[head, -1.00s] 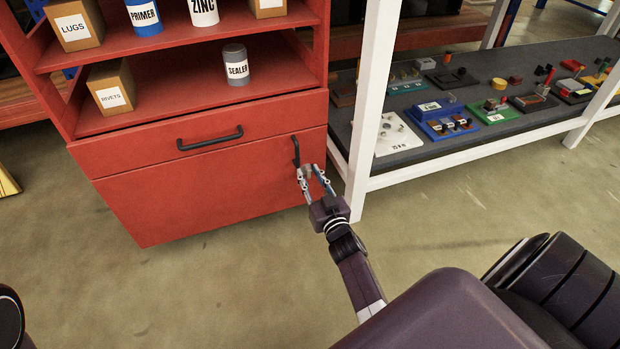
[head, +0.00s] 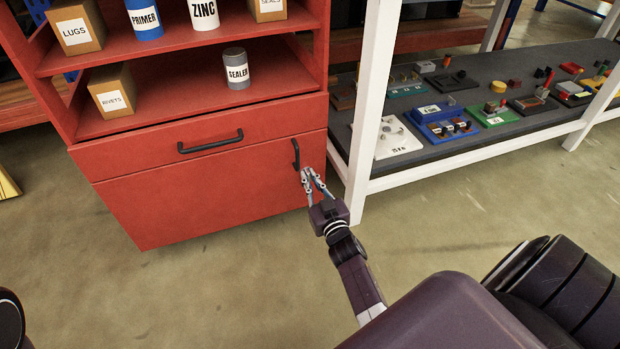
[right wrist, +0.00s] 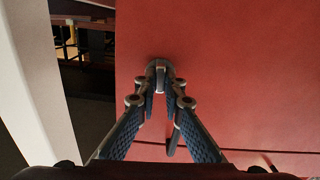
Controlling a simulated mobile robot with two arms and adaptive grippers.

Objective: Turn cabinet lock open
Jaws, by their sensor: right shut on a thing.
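The red cabinet (head: 215,195) has a closed lower door with a black upright handle (head: 296,154) near its right edge. Below the handle is a small grey round lock, largely hidden by my right gripper (head: 306,178) in the head view. In the right wrist view the lock (right wrist: 160,66) stands out from the red face, with a narrow tab in its middle. My right gripper (right wrist: 160,98) is shut on the lock's tab, with its fingertips on both sides. The dark handle (right wrist: 172,141) shows just behind the right finger. My left gripper is out of view.
A drawer with a black bar handle (head: 211,141) is closed above the door. Boxes and cans stand on the open shelves. A white rack post (head: 370,110) is close to the right of the gripper. Bare floor (head: 230,290) lies in front of the cabinet.

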